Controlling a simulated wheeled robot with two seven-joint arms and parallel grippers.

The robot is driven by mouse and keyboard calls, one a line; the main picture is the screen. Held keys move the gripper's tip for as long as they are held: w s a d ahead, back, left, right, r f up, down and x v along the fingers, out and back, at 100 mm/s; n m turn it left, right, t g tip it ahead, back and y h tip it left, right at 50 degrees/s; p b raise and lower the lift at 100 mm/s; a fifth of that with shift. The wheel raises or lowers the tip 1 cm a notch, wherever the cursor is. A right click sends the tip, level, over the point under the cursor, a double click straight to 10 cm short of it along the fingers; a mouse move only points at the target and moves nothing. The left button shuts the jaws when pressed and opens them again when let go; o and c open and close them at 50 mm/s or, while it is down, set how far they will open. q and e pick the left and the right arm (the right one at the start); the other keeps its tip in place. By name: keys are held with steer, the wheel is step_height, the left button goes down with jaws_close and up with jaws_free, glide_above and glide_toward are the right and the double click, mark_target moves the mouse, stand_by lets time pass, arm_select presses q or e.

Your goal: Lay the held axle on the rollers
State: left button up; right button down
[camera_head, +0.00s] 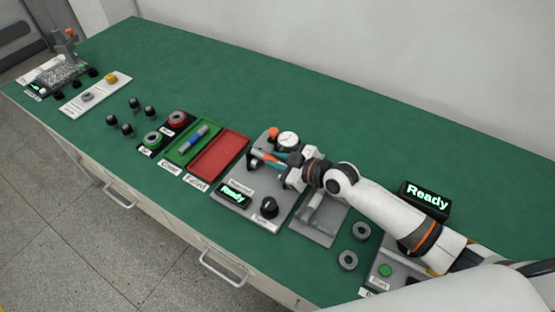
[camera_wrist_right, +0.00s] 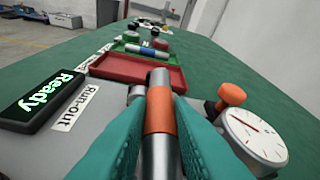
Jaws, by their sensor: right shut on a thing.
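My right gripper (camera_head: 278,165) is over the grey run-out station (camera_head: 245,207), its teal fingers shut on the axle. The axle (camera_wrist_right: 159,118) is a silver rod with an orange band, pointing away between the fingers in the wrist view. In the head view its orange part (camera_head: 268,157) shows just past the fingers. A grey round part (camera_wrist_right: 137,92), possibly a roller, shows beside the axle; the rest of the rollers is hidden by fingers and axle. I cannot tell whether the axle touches them. My left gripper is not in view.
A dial gauge (camera_wrist_right: 255,138) and an orange knob (camera_wrist_right: 231,95) stand close on the right. A "Ready" display (camera_wrist_right: 43,100) is on the left. Beyond are an empty red tray (camera_head: 219,156) and a green tray (camera_head: 181,156) holding a blue-banded rod (camera_head: 193,138).

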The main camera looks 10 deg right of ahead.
steer(key=shift+f+b, duration=0.4)
stand_by(0.3)
steer(key=c, duration=0.8)
jaws_free()
steer(key=shift+f, duration=0.1)
steer(key=shift+r+p, duration=3.05)
steer(key=shift+r, duration=0.55)
